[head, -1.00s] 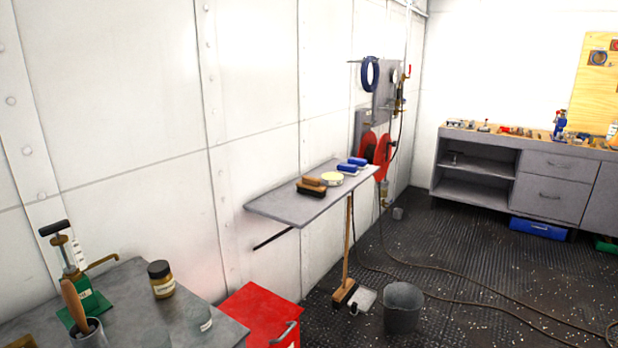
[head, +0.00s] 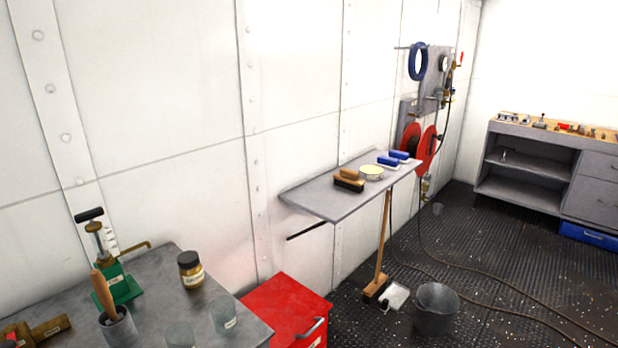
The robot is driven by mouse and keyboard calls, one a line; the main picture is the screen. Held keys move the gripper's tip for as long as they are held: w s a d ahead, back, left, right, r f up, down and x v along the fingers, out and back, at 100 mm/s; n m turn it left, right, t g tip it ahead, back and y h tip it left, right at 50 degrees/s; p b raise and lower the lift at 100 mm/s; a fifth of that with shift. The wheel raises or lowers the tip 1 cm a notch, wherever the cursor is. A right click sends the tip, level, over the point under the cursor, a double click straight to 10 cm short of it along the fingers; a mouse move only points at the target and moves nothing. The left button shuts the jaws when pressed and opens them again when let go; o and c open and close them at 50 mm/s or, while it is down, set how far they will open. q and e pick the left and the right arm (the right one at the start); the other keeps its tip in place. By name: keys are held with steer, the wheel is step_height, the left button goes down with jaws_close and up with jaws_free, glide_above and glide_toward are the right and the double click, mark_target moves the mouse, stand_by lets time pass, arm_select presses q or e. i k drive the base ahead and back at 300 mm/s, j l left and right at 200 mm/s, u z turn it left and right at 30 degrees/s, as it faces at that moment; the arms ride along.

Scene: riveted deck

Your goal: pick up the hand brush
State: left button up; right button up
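A brush with a wooden top and dark bristles (head: 349,186) lies on the grey wall shelf (head: 325,205), near its middle. It looks like the hand brush, but it is small in the head view. A wooden block-like piece (head: 349,174) lies right behind it; I cannot tell whether the two touch. Neither of my grippers is in view.
On the shelf are a round pale tin (head: 371,173) and two blue items (head: 398,155). A long-handled broom (head: 381,250), a dustpan (head: 396,297) and a bucket (head: 436,308) stand below. A red cabinet (head: 285,305) and grey bench (head: 165,300) are nearer. Hoses cross the floor.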

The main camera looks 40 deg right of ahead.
mark_target(349, 179)
steer(key=i+l+u, duration=0.1)
steer(key=l+u, duration=0.3)
steer(key=l, duration=0.7)
steer(key=k+l+u, duration=0.1)
steer(key=l+u, duration=0.3)
steer(key=l, duration=0.65)
